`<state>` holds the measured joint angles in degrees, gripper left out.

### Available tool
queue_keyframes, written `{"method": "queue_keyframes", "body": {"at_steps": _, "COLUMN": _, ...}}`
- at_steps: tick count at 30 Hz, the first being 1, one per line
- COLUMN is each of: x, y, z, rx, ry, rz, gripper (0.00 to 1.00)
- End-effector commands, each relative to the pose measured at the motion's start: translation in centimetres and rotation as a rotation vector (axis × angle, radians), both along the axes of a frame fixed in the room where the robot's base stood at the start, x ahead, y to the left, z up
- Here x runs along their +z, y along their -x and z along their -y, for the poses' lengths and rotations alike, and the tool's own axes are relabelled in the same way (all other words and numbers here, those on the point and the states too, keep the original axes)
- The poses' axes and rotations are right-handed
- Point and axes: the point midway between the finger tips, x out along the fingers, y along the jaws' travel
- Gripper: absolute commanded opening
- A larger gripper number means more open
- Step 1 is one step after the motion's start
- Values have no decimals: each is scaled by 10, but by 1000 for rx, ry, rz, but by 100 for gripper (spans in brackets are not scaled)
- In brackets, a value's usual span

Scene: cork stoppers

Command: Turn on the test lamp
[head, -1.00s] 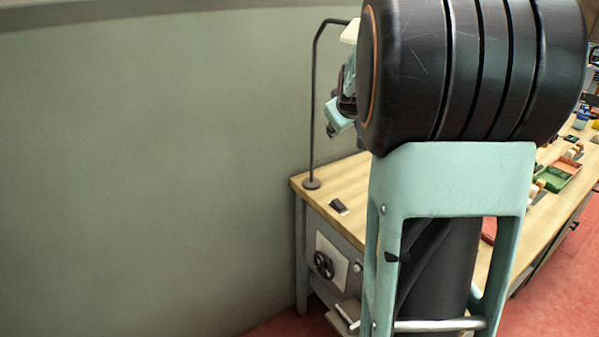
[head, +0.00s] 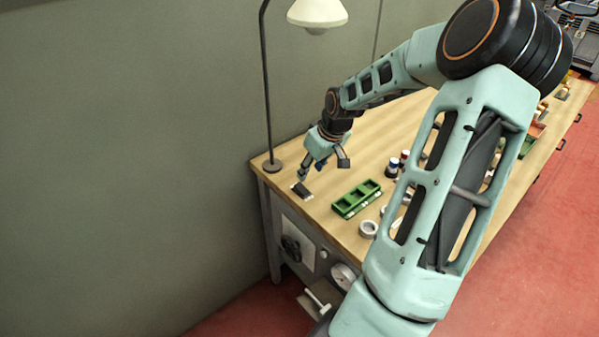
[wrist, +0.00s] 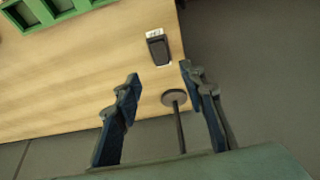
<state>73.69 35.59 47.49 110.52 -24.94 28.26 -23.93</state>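The test lamp has a white shade (head: 318,12) on a dark pole (head: 267,85), with a round base (head: 272,167) at the table's back left corner. No bright pool of light shows below it. A small dark switch (head: 302,190) with a pale end lies on the table near the base; the wrist view also shows the switch (wrist: 158,49) and the lamp base (wrist: 174,97). My gripper (head: 323,170) is above the table by the switch, pointing down. In the wrist view my gripper (wrist: 160,74) is open and empty, with the switch beyond its fingertips.
A green tray (head: 357,199) stands to the right of the switch, with a pale ring (head: 369,229) in front. Small jars (head: 393,166) stand farther back. A wall (head: 130,150) closes off the left. The wooden table between switch and tray is clear.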

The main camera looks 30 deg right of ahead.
Motion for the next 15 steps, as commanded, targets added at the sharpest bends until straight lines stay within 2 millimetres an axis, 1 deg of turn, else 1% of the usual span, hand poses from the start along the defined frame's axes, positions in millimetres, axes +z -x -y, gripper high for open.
{"method": "queue_keyframes", "body": {"at_steps": 3, "x": 5, "y": 5, "z": 0, "rx": -3, "ry": -22, "rz": 7, "gripper": 38}}
{"method": "queue_keyframes", "body": {"at_steps": 8, "x": 2, "y": 4, "z": -1, "rx": -1, "ry": -30, "rz": 10, "gripper": 38}}
{"method": "queue_keyframes", "body": {"at_steps": 11, "x": -8, "y": 0, "z": -2, "rx": 0, "ry": -30, "rz": 10, "gripper": 38}}
{"method": "queue_keyframes", "body": {"at_steps": 15, "x": -32, "y": -10, "z": -4, "rx": 0, "ry": -32, "rz": 10, "gripper": 38}}
